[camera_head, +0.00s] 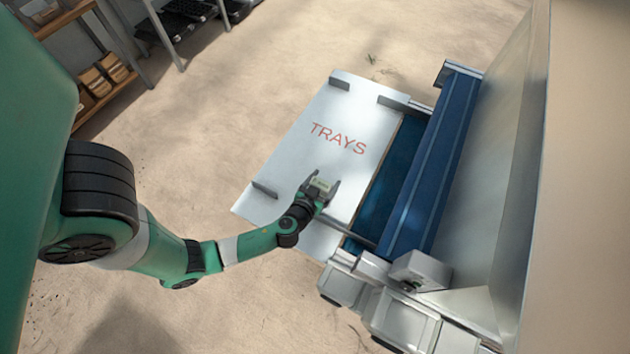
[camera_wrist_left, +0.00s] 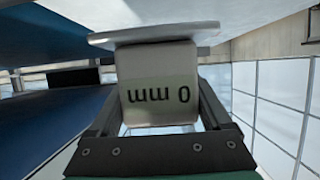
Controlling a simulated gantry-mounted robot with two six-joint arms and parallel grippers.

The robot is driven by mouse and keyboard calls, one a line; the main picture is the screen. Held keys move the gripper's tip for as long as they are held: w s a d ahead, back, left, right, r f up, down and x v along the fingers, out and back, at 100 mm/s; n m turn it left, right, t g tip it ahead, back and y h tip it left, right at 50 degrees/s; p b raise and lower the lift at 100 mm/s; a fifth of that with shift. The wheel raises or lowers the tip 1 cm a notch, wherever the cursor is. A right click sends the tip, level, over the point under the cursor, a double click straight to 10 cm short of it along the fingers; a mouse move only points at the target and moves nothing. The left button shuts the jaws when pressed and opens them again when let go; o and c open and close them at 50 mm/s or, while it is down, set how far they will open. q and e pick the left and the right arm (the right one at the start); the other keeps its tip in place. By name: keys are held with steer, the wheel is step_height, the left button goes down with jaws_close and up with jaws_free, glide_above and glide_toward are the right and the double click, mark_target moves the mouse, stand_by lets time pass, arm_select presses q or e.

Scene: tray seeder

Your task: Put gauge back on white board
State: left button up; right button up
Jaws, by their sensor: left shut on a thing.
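My left gripper (camera_head: 323,182) is over the lower end of the white board (camera_head: 312,110) marked "TRAYS" in red. It is shut on the small pale gauge (camera_head: 319,184). In the left wrist view the gauge (camera_wrist_left: 158,110) sits between both fingers, its label reading "0 mm" upside down. A flat pale plate (camera_wrist_left: 150,36) lies across the gauge's end in that view. I cannot tell whether the gauge touches the board. My right gripper is not in view.
Dark grey guide blocks (camera_head: 265,189) stand on the board's edges. A blue machine part (camera_head: 428,165) and metal housing (camera_head: 500,180) flank the board on the right. White boxes (camera_head: 420,270) are at its lower end. Shelves (camera_head: 95,75) stand upper left; the floor between is clear.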

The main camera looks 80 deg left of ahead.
arm_select(q)
steer(key=shift+f, duration=0.35)
steer(key=f+b, duration=0.1)
steer(key=a+f+b, duration=0.1)
steer(key=s+a+f+b, duration=0.1)
steer(key=f, duration=0.1)
steer(key=shift+f, duration=0.1)
steer(key=shift+w+d+f, duration=0.1)
steer(key=shift+w+d, duration=0.05)
steer(key=shift+d, duration=0.2)
steer(key=shift+w+d, duration=0.1)
steer(key=shift+d, duration=0.05)
steer(key=shift+a, duration=0.2)
steer(key=shift+f, duration=0.15)
steer(key=o, duration=1.5)
